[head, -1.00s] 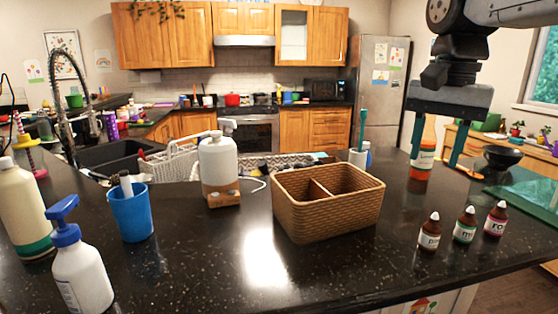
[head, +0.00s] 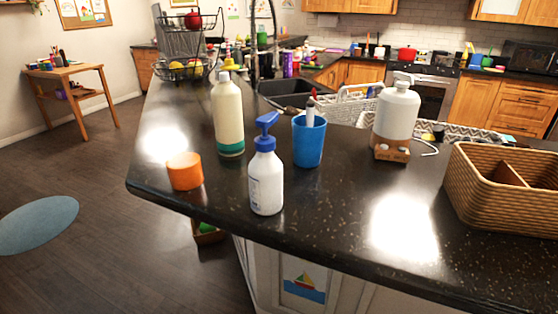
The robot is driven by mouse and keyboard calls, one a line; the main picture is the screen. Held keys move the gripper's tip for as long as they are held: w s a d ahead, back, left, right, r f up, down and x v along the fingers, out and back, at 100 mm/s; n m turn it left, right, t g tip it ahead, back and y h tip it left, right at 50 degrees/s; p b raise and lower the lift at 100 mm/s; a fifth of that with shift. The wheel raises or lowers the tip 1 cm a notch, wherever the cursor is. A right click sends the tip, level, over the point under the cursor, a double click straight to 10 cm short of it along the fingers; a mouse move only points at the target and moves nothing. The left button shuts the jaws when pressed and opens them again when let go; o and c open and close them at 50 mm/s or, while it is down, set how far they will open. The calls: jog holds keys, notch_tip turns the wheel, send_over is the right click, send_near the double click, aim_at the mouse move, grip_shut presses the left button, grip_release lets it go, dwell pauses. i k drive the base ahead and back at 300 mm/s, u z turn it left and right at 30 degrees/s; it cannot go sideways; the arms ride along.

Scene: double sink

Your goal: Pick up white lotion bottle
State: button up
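A white pump bottle with a blue head (head: 266,182) stands upright near the front edge of the dark counter (head: 320,225). A larger white bottle (head: 397,112) stands farther back to the right, with a brown block (head: 392,153) at its base. I cannot tell from the labels which one is the lotion. A cream bottle with a green base band (head: 228,118) stands behind and left of the blue-headed bottle. My gripper is not in view.
A blue cup (head: 309,142) with items in it stands right of the blue-headed bottle. An orange cylinder (head: 185,171) stands to its left. A wicker basket (head: 495,205) is at the right. Open floor (head: 130,240) lies left of the counter.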

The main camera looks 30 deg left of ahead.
aim_at(265, 172)
jog(key=z, duration=1.7)
jog(key=k, duration=1.6)
jog(key=u, duration=2.05)
